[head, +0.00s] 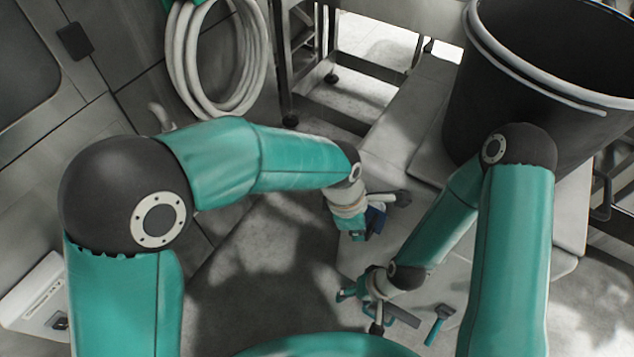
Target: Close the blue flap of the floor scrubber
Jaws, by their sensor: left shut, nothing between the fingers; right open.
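A small dark blue part (376,218), which looks like the flap, shows right beside my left gripper (358,228). Its hinge and how far it stands open cannot be made out. My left gripper is shut and empty, pointing down; whether it touches the blue part cannot be told. My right gripper (362,308) is lower, near the bottom middle, open and empty, apart from the blue part. A pale grey body (400,235) lies under and behind the grippers; it may be the floor scrubber, but my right arm covers much of it.
A large dark tub (545,70) with a pale rim stands at upper right. A coiled pale hose (215,60) hangs at upper left. A metal frame (300,60) stands at the back. A small teal-handled item (438,320) lies right of my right gripper. Grey floor (265,270) shows at left centre.

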